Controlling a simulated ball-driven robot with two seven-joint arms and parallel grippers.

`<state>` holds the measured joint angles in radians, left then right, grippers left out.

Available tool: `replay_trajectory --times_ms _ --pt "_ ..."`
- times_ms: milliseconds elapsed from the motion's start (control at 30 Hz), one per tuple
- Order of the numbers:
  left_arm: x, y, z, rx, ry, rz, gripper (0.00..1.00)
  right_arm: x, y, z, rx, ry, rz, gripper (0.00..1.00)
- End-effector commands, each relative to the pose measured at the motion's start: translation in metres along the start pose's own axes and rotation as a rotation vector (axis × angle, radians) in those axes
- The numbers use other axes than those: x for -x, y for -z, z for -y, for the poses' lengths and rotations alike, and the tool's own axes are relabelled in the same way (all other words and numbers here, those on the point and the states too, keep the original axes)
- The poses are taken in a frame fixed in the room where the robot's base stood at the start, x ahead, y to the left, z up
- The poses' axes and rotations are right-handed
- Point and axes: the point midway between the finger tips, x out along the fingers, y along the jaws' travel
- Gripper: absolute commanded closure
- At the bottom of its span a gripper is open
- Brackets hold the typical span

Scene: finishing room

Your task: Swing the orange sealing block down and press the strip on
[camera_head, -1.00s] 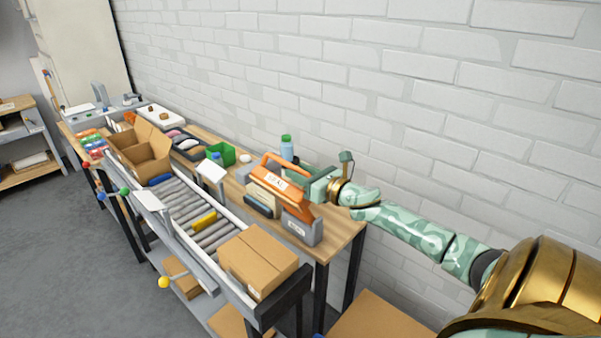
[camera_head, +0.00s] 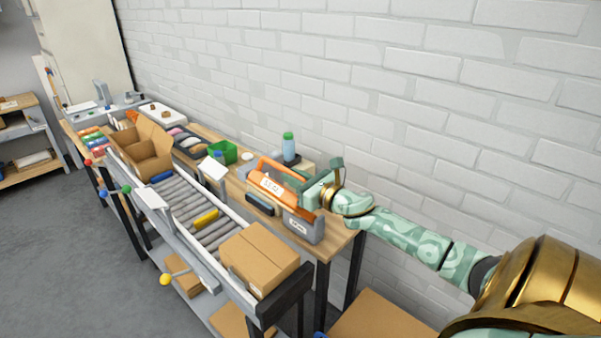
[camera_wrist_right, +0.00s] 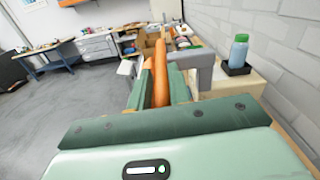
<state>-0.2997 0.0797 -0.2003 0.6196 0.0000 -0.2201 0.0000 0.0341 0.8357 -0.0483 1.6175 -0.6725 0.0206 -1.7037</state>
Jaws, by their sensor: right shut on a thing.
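The orange sealing block (camera_head: 268,185), with a pale label on its front, is low over the grey base (camera_head: 303,226) on the wooden bench. My right gripper (camera_head: 304,183) reaches it from the right. In the right wrist view its green fingers (camera_wrist_right: 160,88) are shut around the orange handle (camera_wrist_right: 160,66). The block hides what lies directly beneath it, and I cannot make out the strip or whether the block touches anything below. My left gripper is not in view.
A blue bottle (camera_head: 289,146) with a green cap stands behind the block near the wall. A dark item (camera_head: 260,204) lies in front of it. The roller conveyor (camera_head: 195,213) and a closed carton (camera_head: 258,258) are nearer. A green bin (camera_head: 223,152) stands to the left.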

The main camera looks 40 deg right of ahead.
Motion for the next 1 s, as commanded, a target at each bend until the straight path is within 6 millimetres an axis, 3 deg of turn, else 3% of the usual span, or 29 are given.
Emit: replay_trajectory --times_ms 500,700,1000 --pt "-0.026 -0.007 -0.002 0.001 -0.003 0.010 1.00 -0.004 0.065 -0.091 0.464 0.024 -0.003 1.00" --pt "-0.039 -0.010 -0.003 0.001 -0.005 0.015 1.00 -0.005 0.096 -0.115 0.632 0.033 -0.004 1.00" --pt "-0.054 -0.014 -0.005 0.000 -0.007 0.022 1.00 -0.007 0.131 -0.133 0.814 0.045 -0.005 1.00"
